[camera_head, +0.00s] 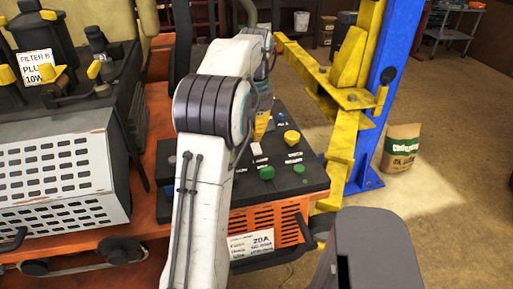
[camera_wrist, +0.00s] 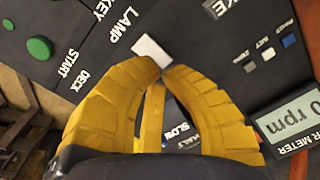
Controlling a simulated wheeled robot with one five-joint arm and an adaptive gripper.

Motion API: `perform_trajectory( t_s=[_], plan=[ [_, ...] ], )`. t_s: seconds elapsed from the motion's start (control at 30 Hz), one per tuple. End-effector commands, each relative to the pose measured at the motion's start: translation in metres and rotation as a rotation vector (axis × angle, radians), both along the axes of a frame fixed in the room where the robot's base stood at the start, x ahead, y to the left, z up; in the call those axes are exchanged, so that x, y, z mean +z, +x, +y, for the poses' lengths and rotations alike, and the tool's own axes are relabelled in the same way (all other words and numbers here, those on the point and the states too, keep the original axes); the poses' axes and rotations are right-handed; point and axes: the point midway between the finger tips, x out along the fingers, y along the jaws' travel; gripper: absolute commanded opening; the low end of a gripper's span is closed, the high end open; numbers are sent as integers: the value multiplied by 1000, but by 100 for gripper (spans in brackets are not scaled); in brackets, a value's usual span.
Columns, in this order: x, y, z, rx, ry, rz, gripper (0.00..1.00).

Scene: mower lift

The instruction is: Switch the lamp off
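The lamp switch is a small white rocker on the black control panel, beside the word LAMP. It shows in the wrist view (camera_wrist: 151,50) just beyond my fingertips, and in the head view (camera_head: 256,149). My gripper (camera_wrist: 163,70) has yellow fingers whose tips come together right by the switch's lower edge. I cannot tell whether they touch it. Nothing shows held between the tips. In the head view my gripper (camera_head: 262,124) points down over the panel, partly hidden by my white arm. Which way the switch is tipped is not clear.
The panel (camera_head: 312,182) also bears green buttons (camera_head: 267,172) and a yellow knob (camera_head: 291,138). A green button (camera_wrist: 40,47) and an rpm meter (camera_wrist: 292,122) show in the wrist view. A yellow and blue lift post (camera_head: 388,80) stands right of the mower. Open floor lies farther right.

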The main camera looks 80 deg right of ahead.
Motion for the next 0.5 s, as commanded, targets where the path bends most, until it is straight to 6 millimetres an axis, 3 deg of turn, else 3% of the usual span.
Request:
perform_trajectory(
  t_s=[0.5],
  plan=[
    [-7, 0, 0, 0, 0, 0, 0]
  ],
)
